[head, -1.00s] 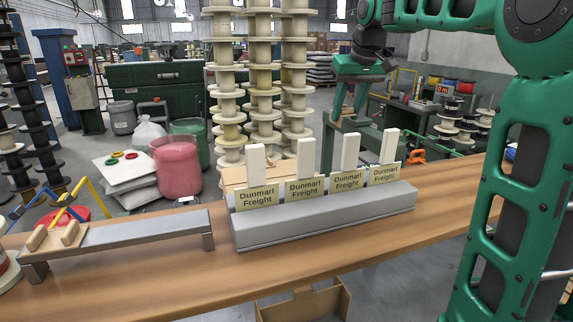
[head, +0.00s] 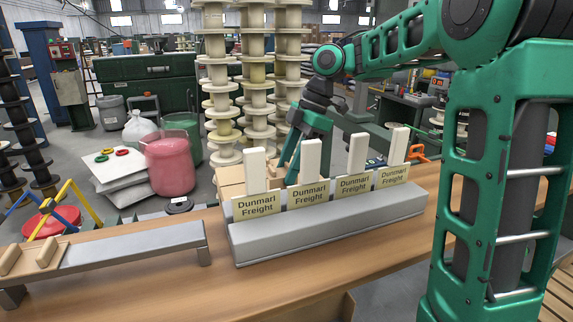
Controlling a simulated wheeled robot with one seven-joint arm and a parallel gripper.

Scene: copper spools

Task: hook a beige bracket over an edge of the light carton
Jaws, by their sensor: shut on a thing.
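Two beige brackets (head: 48,257) sit side by side on the left end of a low grey bench, at the left of the table. A light carton (head: 229,176) stands behind the sign rack and is mostly hidden by it; only part of its left side shows. My gripper (head: 302,158) reaches down behind the signs, to the right of the carton's visible part. Its green fingers show above the signs, but their tips are hidden. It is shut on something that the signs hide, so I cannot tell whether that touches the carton.
A long grey rack (head: 325,225) holds several "Dunmarl Freight" signs (head: 258,205) with white uprights, blocking the view behind it. The low grey bench (head: 130,245) stands to its left. The wooden table (head: 190,285) is clear in front.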

